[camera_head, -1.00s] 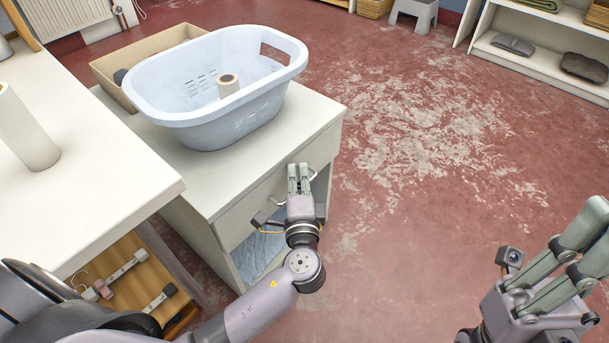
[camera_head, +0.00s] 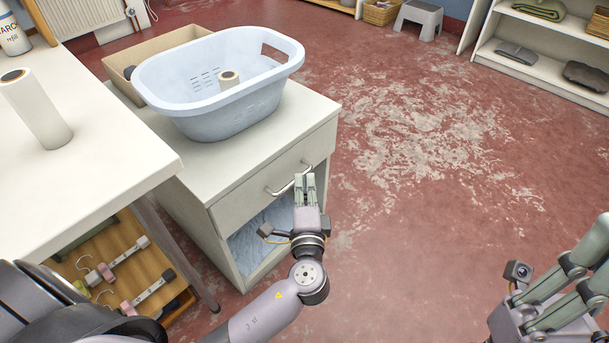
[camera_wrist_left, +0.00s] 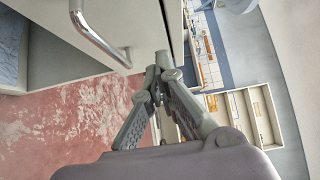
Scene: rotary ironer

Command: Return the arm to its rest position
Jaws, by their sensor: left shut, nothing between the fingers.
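My left gripper (camera_head: 305,182) is shut and empty. In the head view it is in front of the white cabinet (camera_head: 262,200), beside the drawer's metal handle (camera_head: 290,181). In the left wrist view its fingertips (camera_wrist_left: 162,65) meet, and the handle (camera_wrist_left: 98,35) shows to their left, apart from them. My right gripper (camera_head: 575,280) is at the lower right of the head view, partly cut off by the frame edge, with its fingers spread apart and nothing seen between them.
A white table (camera_head: 90,150) with another roll (camera_head: 38,108) is at left. Red floor (camera_head: 420,200) is clear at right.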

